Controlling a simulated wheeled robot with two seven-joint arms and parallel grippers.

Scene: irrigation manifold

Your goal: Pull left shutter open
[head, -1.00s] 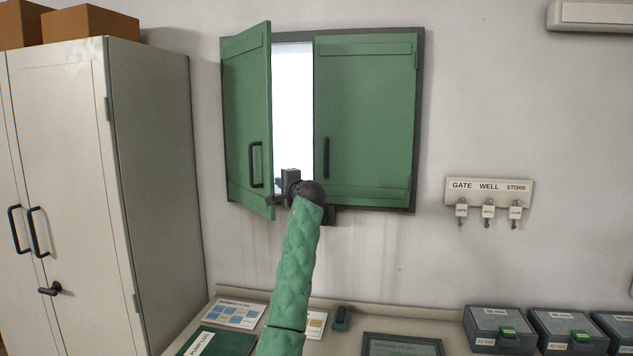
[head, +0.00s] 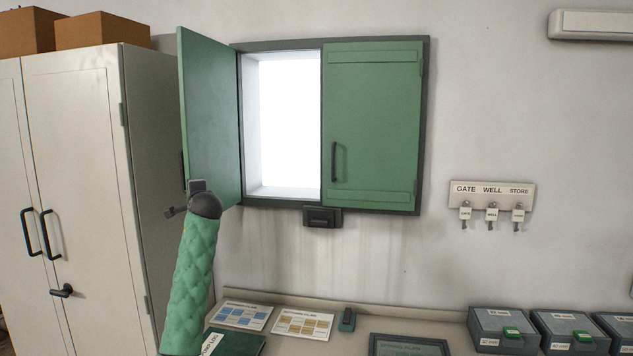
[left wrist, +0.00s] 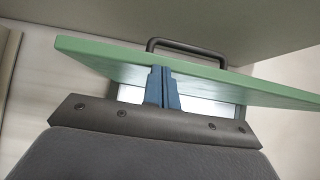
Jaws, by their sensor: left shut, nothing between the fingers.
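The green left shutter (head: 208,115) stands swung wide open on its hinge side, and the bright window opening (head: 283,125) shows beside it. The shutter also crosses the left wrist view (left wrist: 215,82). Its dark bar handle (left wrist: 187,48) is on the face away from my fingers. My left gripper (head: 186,198) is at the lower free edge of this shutter. Its blue fingers (left wrist: 163,90) are together and empty, close against the shutter; whether they touch it I cannot tell. The green right shutter (head: 374,128) is closed. My right gripper is not in view.
A tall pale cabinet (head: 75,150) stands on the left, close to the opened shutter. A dark latch block (head: 322,217) sits under the window. A key rack (head: 492,195) hangs on the right. Cards and several grey boxes (head: 505,328) lie on the counter below.

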